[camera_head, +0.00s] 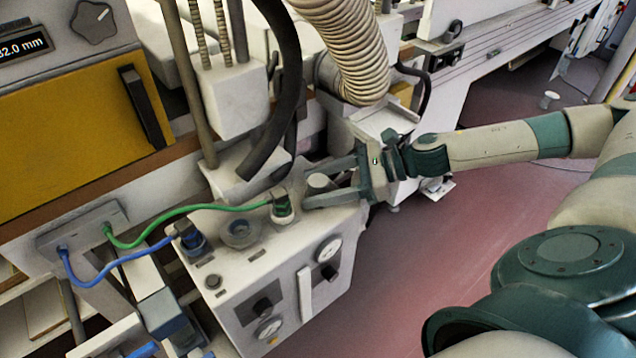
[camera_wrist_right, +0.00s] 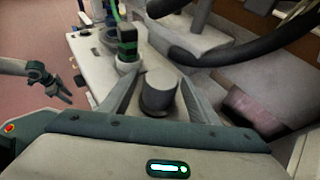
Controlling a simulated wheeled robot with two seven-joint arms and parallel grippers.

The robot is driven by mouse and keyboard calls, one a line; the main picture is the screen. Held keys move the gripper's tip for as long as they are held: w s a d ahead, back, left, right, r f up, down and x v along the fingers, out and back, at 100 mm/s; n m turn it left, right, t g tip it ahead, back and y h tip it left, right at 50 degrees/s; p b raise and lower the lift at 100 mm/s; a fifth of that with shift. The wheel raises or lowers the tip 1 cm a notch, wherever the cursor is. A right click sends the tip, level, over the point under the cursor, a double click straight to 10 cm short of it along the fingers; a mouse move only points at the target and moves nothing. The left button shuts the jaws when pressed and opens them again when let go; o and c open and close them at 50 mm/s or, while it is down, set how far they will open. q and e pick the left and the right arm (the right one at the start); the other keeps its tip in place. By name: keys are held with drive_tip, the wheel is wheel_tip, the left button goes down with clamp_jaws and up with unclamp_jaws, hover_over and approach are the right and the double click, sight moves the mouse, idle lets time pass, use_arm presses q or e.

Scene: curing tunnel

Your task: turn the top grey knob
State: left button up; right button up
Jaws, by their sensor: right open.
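A grey cylindrical knob (camera_head: 319,182) stands on the top face of the pale control box (camera_head: 290,254), near its back right corner. My right gripper (camera_head: 326,181) reaches in from the right, open, with its fingers on either side of this knob. In the right wrist view the knob (camera_wrist_right: 159,88) stands between the two spread fingers; I cannot tell whether they touch it. Another gripper, seemingly my left one (camera_wrist_right: 57,88), shows small at the left of that view, away from the box. Its opening is unclear.
A green plug (camera_head: 282,207) with a green cable stands beside the knob, close to the fingers. A blue plug (camera_head: 190,237) is farther left. A thick black hose (camera_head: 285,90) hangs behind. A grey star-shaped knob (camera_head: 93,22) is on the upper left panel. Floor (camera_head: 430,265) lies open at the right.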

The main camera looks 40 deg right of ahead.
drive_tip(key=c, duration=1)
drive_tip(key=shift+c, duration=0.2)
use_arm(q)
drive_tip(key=shift+w+r, duration=0.1)
use_arm(e)
drive_tip(key=shift+f+m+t+h+b, duration=0.1)
drive_tip(key=shift+m+t+h+b, duration=0.2)
drive_tip(key=shift+m+t+b, duration=0.1)
drive_tip(key=shift+m+t, duration=0.3)
drive_tip(key=shift+h, duration=0.3)
use_arm(q)
drive_tip(key=r, duration=0.3)
drive_tip(key=shift+w+d+b, duration=0.2)
drive_tip(key=shift+w+b, duration=0.1)
drive_tip(key=shift+w, duration=0.05)
drive_tip(key=shift+s, duration=0.1)
